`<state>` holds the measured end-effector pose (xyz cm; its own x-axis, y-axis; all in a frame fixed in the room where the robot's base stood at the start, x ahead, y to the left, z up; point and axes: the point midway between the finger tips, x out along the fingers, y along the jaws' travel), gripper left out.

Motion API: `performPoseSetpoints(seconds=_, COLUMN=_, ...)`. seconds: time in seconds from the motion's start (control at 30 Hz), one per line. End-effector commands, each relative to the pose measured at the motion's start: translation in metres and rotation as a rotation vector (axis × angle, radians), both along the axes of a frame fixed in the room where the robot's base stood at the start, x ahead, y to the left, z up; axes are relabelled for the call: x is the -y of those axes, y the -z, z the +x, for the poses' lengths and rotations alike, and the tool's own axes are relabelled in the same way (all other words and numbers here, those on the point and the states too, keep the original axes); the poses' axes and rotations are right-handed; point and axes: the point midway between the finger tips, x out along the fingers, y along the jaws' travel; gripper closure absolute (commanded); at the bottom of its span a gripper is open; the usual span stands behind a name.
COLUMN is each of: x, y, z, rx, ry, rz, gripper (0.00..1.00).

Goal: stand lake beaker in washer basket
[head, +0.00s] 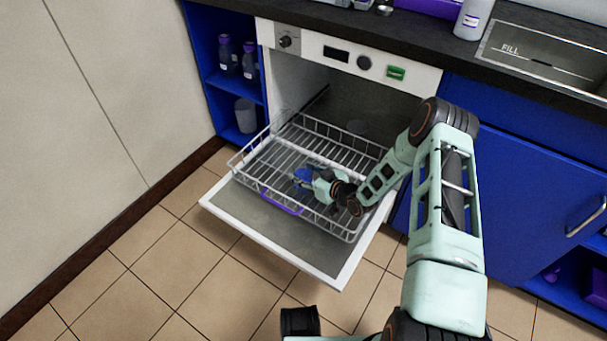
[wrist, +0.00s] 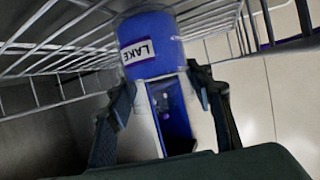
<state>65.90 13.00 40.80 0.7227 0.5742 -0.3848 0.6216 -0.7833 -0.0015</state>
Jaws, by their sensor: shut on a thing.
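The lake beaker (wrist: 152,40) is blue, with a white label reading LAKE, and lies between the fingers of my gripper (wrist: 163,95) in the wrist view. In the head view the beaker (head: 303,175) shows as a small blue shape over the middle of the washer basket (head: 345,231). My gripper (head: 315,181) is shut on it and reaches in from the right. The basket is a grey wire rack with a purple front handle (head: 282,202), pulled out over the open door. I cannot tell whether the beaker touches the basket wires (wrist: 60,45).
The washer's open door (head: 265,242) lies low beneath the basket. A blue shelf at left holds dark bottles (head: 249,62) and a grey cup (head: 245,115). A white bottle (head: 473,17) and a sink (head: 545,60) are on the counter.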

Motion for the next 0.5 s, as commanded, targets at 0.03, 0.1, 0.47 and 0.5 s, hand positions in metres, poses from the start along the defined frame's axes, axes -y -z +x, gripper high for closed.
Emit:
performPoseSetpoints(seconds=0.03, x=-0.0001, y=-0.0022, z=0.0009, rx=0.004, ry=0.000, rz=0.000, gripper=0.78)
performPoseSetpoints(seconds=0.1, x=-0.0001, y=-0.0023, z=0.0008, rx=0.003, ry=-0.001, rz=0.000, gripper=0.78)
performPoseSetpoints(seconds=0.47, x=0.0001, y=0.0008, z=0.0003, rx=0.001, ry=0.000, rz=0.000, gripper=0.35)
performPoseSetpoints(seconds=0.5, x=0.0000, y=0.0007, z=0.0003, rx=0.001, ry=0.000, rz=0.000, gripper=0.35)
